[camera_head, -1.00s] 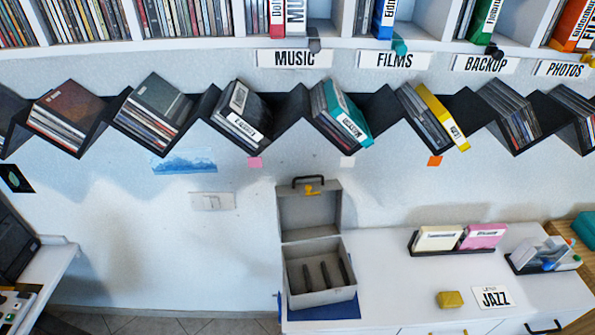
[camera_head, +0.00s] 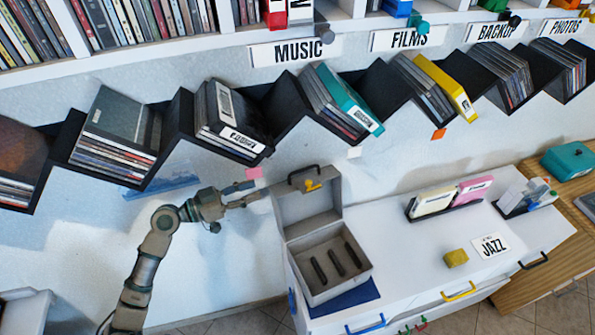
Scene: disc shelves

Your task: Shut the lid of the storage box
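The grey storage box (camera_head: 313,287) stands open on a blue mat (camera_head: 345,299) at the left end of the white cabinet. Several dark upright dividers show inside it. Its lid (camera_head: 307,212) is raised upright at the back, with a dark handle (camera_head: 303,173) and a yellow latch (camera_head: 312,185) at its top edge. My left gripper (camera_head: 257,190) is just left of the lid's upper part, its fingers pointing right. The fingers are apart with nothing seen between them. Whether a fingertip touches the lid, I cannot tell. My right gripper is out of view.
The black zigzag disc shelf (camera_head: 180,140) runs along the wall above the lid and gripper. On the white cabinet top (camera_head: 410,262) stand a disc holder (camera_head: 445,207), a yellow block (camera_head: 456,258) and a JAZZ card (camera_head: 491,247). Wall is clear below the gripper.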

